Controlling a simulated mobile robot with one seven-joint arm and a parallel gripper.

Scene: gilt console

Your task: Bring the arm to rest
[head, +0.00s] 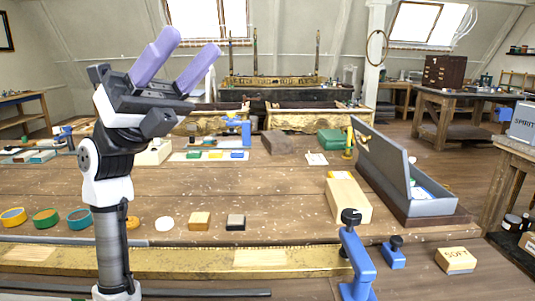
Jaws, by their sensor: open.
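My gripper (186,66) is raised at the upper left of the head view, above the wooden workbench (270,189). Its two purple fingers point up and to the right and stand apart with nothing between them. My arm rises upright from the bottom left and hides part of the bench behind it. The gripper touches nothing that I can see.
Small tubs, including a teal tub (79,218), and small blocks line the bench front. A blue clamp (356,262) grips the front gilt rail. An open grey case (431,206) and a pale wooden block (348,199) stand at the right. The bench middle is clear.

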